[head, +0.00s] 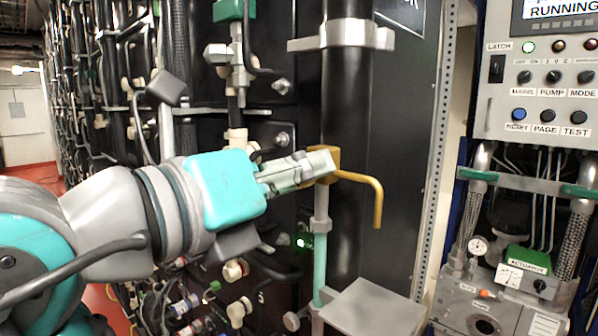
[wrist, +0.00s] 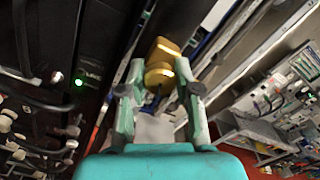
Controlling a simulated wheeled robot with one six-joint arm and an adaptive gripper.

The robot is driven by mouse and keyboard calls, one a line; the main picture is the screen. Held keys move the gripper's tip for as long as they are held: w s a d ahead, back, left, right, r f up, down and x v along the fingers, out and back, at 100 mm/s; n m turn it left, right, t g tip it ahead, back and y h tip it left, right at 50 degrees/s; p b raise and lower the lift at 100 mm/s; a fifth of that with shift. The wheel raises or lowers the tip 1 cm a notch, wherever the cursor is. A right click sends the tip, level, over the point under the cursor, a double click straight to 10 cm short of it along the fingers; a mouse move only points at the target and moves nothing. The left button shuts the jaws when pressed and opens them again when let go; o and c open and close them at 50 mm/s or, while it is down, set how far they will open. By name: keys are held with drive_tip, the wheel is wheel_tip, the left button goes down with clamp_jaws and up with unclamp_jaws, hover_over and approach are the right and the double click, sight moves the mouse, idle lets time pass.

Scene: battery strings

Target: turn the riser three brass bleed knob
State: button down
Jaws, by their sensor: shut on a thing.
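The brass bleed fitting shows in the head view (head: 335,157), on the thin pipe beside the black riser, with a bent brass spout (head: 374,190) reaching right and down. My gripper (head: 322,166) comes in from the left at the height of the fitting, its fingers against the fitting. In the wrist view the brass knob (wrist: 160,66) sits between the two fingertips of my gripper (wrist: 159,78), which are closed on it. The fingers hide much of the knob in the head view.
A small grey shelf (head: 371,308) stands below the spout. The black riser pipe (head: 349,95) rises just behind the fitting. A control panel (head: 540,95) is at the right. Racks with cables and hoses (head: 110,110) fill the left.

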drive_tip(key=shift+f+m, duration=0.15)
drive_tip(key=shift+m, duration=1.85)
drive_tip(key=c, duration=0.8)
unclamp_jaws()
drive_tip(key=v, duration=0.7)
drive_tip(key=shift+s+a, duration=0.2)
drive_tip(key=shift+s, duration=0.05)
drive_tip(key=shift+a, duration=0.1)
